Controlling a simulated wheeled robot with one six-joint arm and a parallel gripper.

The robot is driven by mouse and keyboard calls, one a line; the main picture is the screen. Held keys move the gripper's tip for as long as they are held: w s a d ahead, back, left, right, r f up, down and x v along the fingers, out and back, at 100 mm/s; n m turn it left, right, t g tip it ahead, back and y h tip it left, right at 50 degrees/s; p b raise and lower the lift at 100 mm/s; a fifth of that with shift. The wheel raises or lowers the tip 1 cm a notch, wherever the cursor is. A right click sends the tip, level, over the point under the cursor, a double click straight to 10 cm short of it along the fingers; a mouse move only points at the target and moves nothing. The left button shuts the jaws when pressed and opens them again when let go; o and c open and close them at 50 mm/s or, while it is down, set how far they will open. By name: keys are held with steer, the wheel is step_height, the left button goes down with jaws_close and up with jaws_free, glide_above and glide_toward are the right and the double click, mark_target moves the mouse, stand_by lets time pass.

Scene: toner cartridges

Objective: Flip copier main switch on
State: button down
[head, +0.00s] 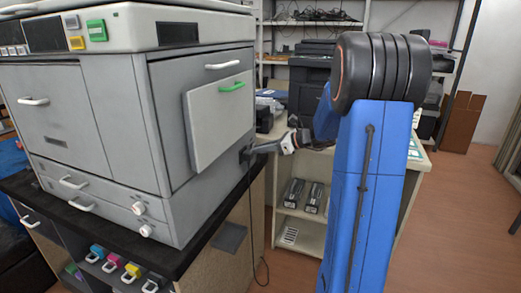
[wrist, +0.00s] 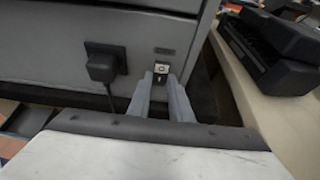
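The grey copier (head: 200,130) stands on a dark-topped stand at the left of the head view. In the wrist view its side panel (wrist: 60,45) carries the main switch (wrist: 161,68), a small pale plate with a dark mark. Whether it is on or off is too small to tell. My gripper (wrist: 160,76) points at this panel, its two grey fingers apart with a gap between them and nothing held. The fingertips appear just in front of and below the switch; contact cannot be told. In the head view my gripper (head: 250,154) is at the copier's right side.
A black power plug (wrist: 103,65) with a hanging cord is in the panel left of the switch. A pale shelf unit (head: 300,222) with dark cartridges (head: 293,192) stands right of the copier. A black printer (head: 310,75) stands behind. Open floor lies at the right.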

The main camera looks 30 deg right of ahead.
steer(key=shift+f+t+y, duration=0.45)
steer(key=shift+t+y, duration=0.45)
steer(key=shift+t, duration=0.3)
steer(key=c, duration=1.6)
jaws_free()
steer(key=v, duration=1.7)
steer(key=shift+s+d, duration=0.2)
